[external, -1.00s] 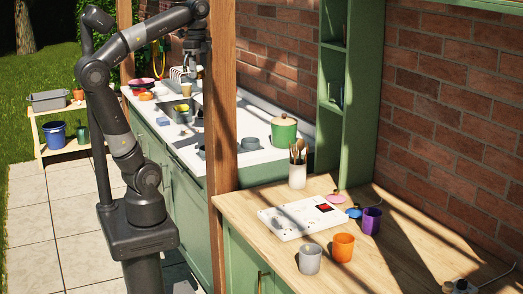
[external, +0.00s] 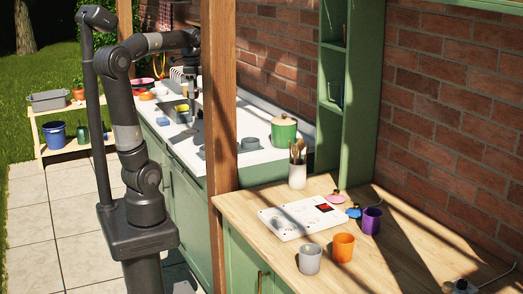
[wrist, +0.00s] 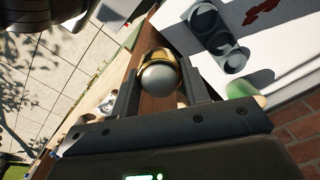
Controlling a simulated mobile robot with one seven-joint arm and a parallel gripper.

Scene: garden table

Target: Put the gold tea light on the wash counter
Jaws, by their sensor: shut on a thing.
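My gripper (wrist: 158,77) is shut on the gold tea light (wrist: 159,56). The tea light shows between the fingers in the wrist view, with a gold rim and a pale, rounded face. The white top of the wash counter (wrist: 288,48) also shows in the wrist view.
The wooden post (external: 222,150) stands in front of the counter. A green pot (external: 284,133) and grey cups (external: 250,156) stand on it, with dishes at its far end. A wooden worktop (external: 400,235) holds an orange cup (external: 343,248) and a grey cup (external: 310,259).

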